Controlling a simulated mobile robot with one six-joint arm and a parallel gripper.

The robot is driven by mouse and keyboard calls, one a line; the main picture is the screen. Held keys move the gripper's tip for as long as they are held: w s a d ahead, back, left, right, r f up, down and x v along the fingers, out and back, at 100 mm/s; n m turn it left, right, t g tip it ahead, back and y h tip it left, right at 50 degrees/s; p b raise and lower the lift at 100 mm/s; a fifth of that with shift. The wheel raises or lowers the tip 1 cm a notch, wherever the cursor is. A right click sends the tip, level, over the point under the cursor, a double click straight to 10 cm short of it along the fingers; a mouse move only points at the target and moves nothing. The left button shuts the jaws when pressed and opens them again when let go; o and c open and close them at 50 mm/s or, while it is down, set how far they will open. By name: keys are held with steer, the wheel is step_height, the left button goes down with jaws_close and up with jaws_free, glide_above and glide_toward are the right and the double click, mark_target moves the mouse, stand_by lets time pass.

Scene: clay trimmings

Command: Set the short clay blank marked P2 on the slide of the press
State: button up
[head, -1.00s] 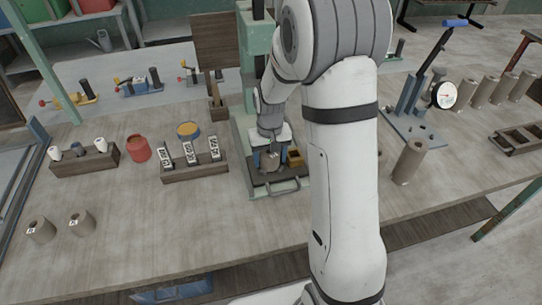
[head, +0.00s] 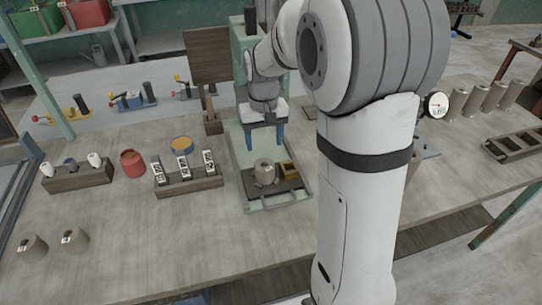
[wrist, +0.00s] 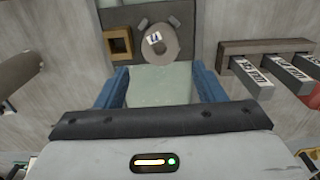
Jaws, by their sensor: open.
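A short clay blank (head: 264,172) stands upright on the dark slide (head: 291,186) of the green press (head: 240,150). It has a hollow top and a small marked tag, too small to read surely. The wrist view shows the blank (wrist: 158,52) from above, on the dark plate beside a yellow wooden block (wrist: 117,42). My gripper (head: 265,137) is open and empty, above and behind the blank, apart from it. In the wrist view its blue fingers (wrist: 160,78) are spread wide, with the blank beyond their tips.
A wooden rack (head: 190,187) with marked bars, a red jar (head: 132,163) and another rack (head: 78,179) stand left of the press. The front middle of the table is clear.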

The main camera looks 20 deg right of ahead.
steer(key=s+r+t, duration=0.1)
steer(key=s+r, duration=0.1)
steer(key=s, duration=0.8)
steer(key=s+r+t, duration=0.1)
steer(key=s+r, duration=0.1)
steer(key=s, duration=0.9)
steer(key=shift+d+t, duration=0.15)
steer(key=shift+t, duration=0.25)
